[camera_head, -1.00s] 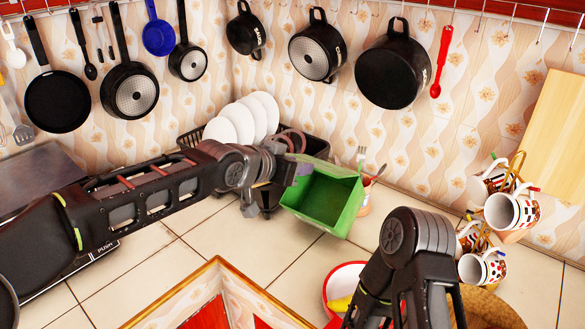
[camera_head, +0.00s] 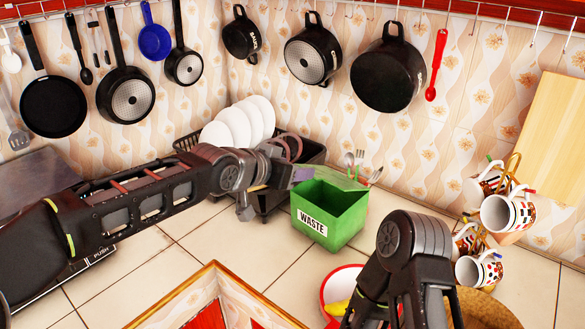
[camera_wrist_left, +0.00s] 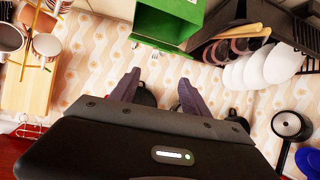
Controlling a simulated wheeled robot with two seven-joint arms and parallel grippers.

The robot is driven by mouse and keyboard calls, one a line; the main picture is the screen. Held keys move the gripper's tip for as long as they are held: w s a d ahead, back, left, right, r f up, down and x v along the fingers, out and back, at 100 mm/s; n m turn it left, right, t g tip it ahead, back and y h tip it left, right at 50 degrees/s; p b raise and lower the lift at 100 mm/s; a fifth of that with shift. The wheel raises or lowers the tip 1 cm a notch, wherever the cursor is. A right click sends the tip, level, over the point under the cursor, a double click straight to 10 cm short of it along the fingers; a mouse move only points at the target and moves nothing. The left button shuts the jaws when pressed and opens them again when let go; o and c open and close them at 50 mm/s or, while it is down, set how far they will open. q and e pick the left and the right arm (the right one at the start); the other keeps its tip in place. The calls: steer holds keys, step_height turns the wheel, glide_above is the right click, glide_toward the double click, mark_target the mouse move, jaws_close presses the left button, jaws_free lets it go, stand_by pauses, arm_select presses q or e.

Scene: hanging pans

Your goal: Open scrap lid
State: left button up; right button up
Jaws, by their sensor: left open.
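The green scrap bin (camera_head: 335,212), labelled WASTE, stands upright on the tiled counter right of the dish rack. Its top is open and I see into its dark inside. A green panel (camera_head: 328,178), apparently the lid, shows along its back edge; its exact angle is hard to tell. My left gripper (camera_head: 302,174) is open and empty at the bin's back left corner; contact cannot be told. In the left wrist view its two fingers (camera_wrist_left: 158,90) are spread, with the green bin beyond them.
A black dish rack (camera_head: 285,200) with white plates (camera_head: 240,125) is behind my left arm. Patterned mugs (camera_head: 510,211) hang at the right. Pans (camera_head: 388,80) hang above. Free counter lies left of the bin.

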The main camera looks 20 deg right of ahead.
arm_select(q)
steer(key=b+v, duration=0.2)
steer(key=v, duration=0.5)
steer(key=shift+s+a, duration=0.2)
steer(key=shift+r, duration=0.1)
